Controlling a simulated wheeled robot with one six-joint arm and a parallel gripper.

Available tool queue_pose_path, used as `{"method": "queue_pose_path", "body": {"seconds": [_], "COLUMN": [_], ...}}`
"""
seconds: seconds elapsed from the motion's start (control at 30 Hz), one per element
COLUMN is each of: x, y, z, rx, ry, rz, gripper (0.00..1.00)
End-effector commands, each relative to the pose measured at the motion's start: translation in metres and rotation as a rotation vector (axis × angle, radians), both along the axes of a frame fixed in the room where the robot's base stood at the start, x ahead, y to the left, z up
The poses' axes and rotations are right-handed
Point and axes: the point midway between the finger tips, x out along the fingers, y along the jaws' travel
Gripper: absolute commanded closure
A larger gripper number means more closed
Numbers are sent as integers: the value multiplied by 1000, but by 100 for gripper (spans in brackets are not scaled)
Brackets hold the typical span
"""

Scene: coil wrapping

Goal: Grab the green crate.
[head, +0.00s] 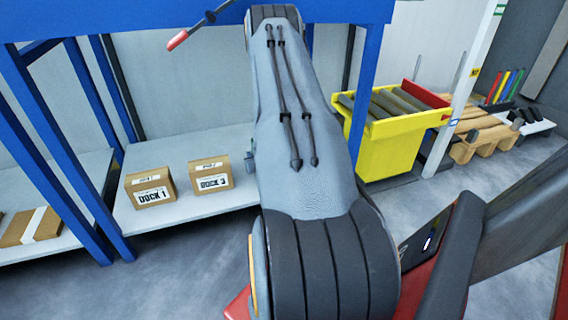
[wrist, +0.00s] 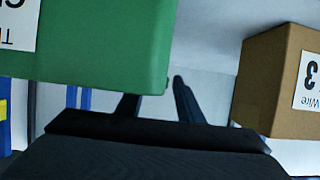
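The green crate (wrist: 100,45) fills the upper left of the wrist view, close to the camera, with a white label (wrist: 17,25) on it. My gripper (wrist: 157,97) shows at the bottom centre, its two dark fingers spread apart. The crate's lower edge overlaps the tip of the left finger. The right finger lies just past the crate's right corner, with pale surface visible around it. I see no grip on the crate. In the head view neither crate nor gripper shows; my arm covers the middle.
A cardboard box marked 3 (wrist: 275,85) stands right of the fingers. In the head view, boxes marked Dock 1 (head: 150,188) and Dock 3 (head: 210,175) sit on a pale shelf (head: 190,212) between blue posts.

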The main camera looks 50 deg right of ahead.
Motion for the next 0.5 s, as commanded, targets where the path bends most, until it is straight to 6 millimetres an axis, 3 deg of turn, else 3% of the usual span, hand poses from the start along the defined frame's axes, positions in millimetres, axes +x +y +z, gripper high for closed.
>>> {"method": "queue_pose_path", "body": {"seconds": [0.3, 0.5], "x": [6, 6], "y": [-4, -4], "z": [-2, -2], "rx": [0, 0], "ry": [0, 0], "rz": [0, 0], "gripper": [68, 100]}}
